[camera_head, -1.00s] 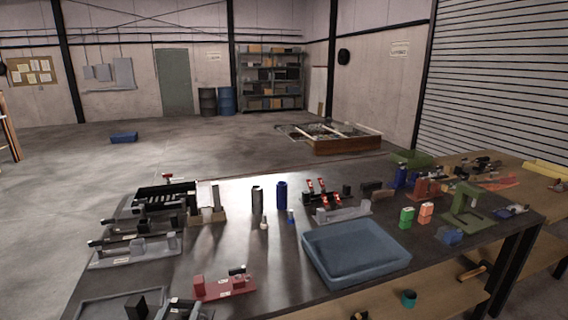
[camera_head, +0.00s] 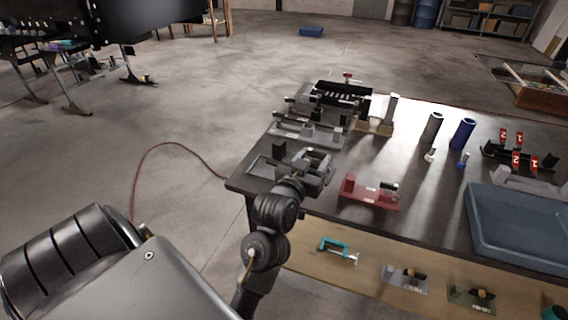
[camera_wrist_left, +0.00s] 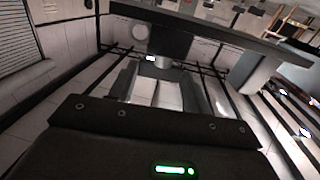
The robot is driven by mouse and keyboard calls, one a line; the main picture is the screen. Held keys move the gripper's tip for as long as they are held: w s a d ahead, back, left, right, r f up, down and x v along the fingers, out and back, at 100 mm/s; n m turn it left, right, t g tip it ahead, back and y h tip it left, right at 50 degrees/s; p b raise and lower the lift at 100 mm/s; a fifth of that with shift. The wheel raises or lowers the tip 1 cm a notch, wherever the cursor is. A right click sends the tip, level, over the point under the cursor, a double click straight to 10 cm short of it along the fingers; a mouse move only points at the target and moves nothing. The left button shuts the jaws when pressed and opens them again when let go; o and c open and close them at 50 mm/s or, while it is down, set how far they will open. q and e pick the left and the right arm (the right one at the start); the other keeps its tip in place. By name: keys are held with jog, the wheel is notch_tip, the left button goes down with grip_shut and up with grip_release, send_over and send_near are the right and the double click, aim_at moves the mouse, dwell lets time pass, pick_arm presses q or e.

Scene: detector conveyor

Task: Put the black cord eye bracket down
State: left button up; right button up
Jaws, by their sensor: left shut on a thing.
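My left gripper (camera_head: 312,165) reaches over the near left corner of the dark table in the head view, low over its top. It is shut on a dark thing, which I take to be the black cord eye bracket; the gripper hides most of it. A black block (camera_head: 279,150) shows just left of the jaws, over a shallow grey tray (camera_head: 258,166); I cannot tell whether it is part of the bracket or touches the tray. In the left wrist view a black piece (camera_wrist_left: 150,38) shows beyond the fingers (camera_wrist_left: 157,82). My right gripper is out of view.
A red fixture (camera_head: 370,192) stands right of the gripper. Grey fixtures (camera_head: 307,130) and a black rack (camera_head: 342,97) stand behind. A blue bin (camera_head: 520,225) is at the right. A lower shelf (camera_head: 320,268) holds a teal clamp (camera_head: 338,250).

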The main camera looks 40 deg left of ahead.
aim_at(290, 156)
pick_arm(q)
jog(key=shift+d+r, duration=0.1)
jog(key=shift+d, duration=0.1)
jog(key=w+a+f, duration=0.1)
jog(key=a, duration=0.2)
jog(key=w+a+f+p, duration=0.1)
jog(key=a+f, duration=0.1)
jog(key=a, duration=0.1)
jog(key=w+a+f, duration=0.1)
jog(key=a, duration=0.2)
jog(key=shift+w+a+f+p, duration=0.1)
jog(key=shift+w+f+p, duration=0.15)
jog(key=shift+w+p, duration=0.1)
jog(key=a+f, duration=0.1)
jog(key=w+a+f, duration=0.1)
jog(key=f, duration=0.1)
jog(key=shift+a+f, duration=0.2)
jog(key=shift+f, duration=0.1)
jog(key=shift+w+a+f, duration=0.2)
jog(key=shift+a+f, duration=0.25)
jog(key=shift+f, duration=0.15)
jog(key=f+p, duration=0.2)
jog(key=shift+w+a+f, duration=0.1)
jog(key=shift+a+f, duration=0.2)
jog(key=shift+f, duration=0.05)
jog(key=shift+d+f, duration=0.1)
jog(key=shift+f, duration=0.3)
jog(key=o, duration=1.3)
jog(key=shift+f, duration=0.1)
